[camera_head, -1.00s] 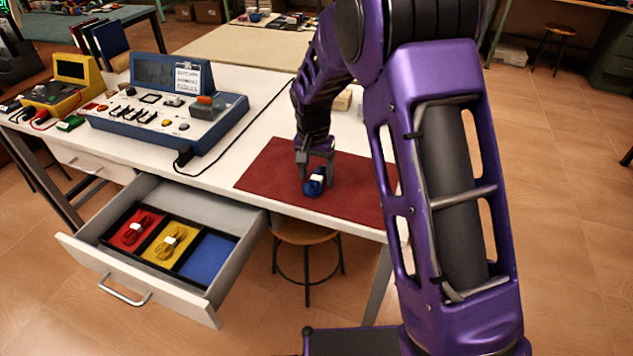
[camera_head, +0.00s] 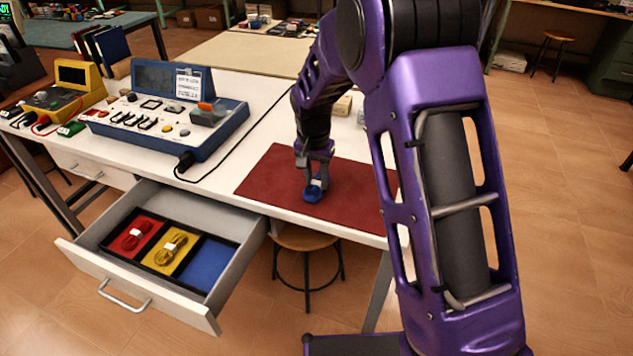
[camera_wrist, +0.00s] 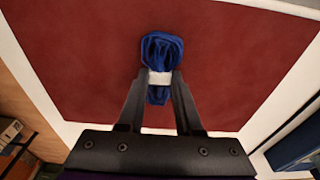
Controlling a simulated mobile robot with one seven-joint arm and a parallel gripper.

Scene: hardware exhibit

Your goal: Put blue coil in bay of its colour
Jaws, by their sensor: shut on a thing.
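The blue coil (camera_head: 313,193) with a white band is at the red mat (camera_head: 268,172) on the white table. My gripper (camera_head: 315,176) is shut on it. In the wrist view the fingers (camera_wrist: 160,84) close on the coil (camera_wrist: 161,50) at its white band. I cannot tell whether the coil touches the mat. The open drawer holds a black tray (camera_head: 183,275) with three bays. The blue bay (camera_head: 208,262) at the right is empty. A red coil (camera_head: 133,237) lies in the red bay and a yellow coil (camera_head: 170,246) in the yellow bay.
The drawer (camera_head: 215,296) juts out from the table front, left of the mat. A blue console (camera_head: 165,110) and a yellow device (camera_head: 65,95) stand on the table's left. A black cable (camera_head: 245,130) runs behind the mat. A stool (camera_head: 308,240) stands below.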

